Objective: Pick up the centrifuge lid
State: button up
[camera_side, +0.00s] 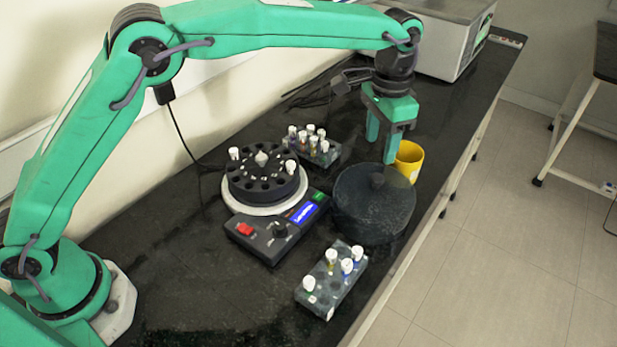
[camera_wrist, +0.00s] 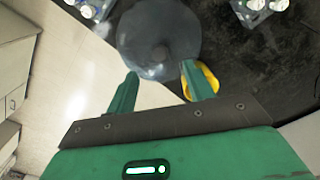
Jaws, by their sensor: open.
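The centrifuge lid (camera_side: 372,215) is a dark, round, slightly translucent disc with a small knob on top. It lies on the black bench to the right of the centrifuge (camera_side: 255,200), near the bench's front edge. In the wrist view the lid (camera_wrist: 158,25) is beyond my fingertips, its knob roughly in line with the gap between them. My gripper (camera_side: 382,152) points down above the lid's back part, close to the knob. In the wrist view my gripper (camera_wrist: 159,71) has its fingers apart with nothing between them. The centrifuge is uncovered and its rotor holds a few white-capped tubes.
A yellow cup (camera_side: 410,157) stands right behind the lid, close to my gripper; it also shows beside a finger in the wrist view (camera_wrist: 208,78). One tube rack (camera_side: 322,298) is in front, another (camera_side: 325,155) behind. A grey box-shaped device (camera_side: 440,45) stands farther back.

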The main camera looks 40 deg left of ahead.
aim_at(376, 178)
jog(key=shift+f, duration=0.1)
jog(key=shift+d+f, duration=0.2)
jog(key=shift+f, duration=3.6)
grip_shut()
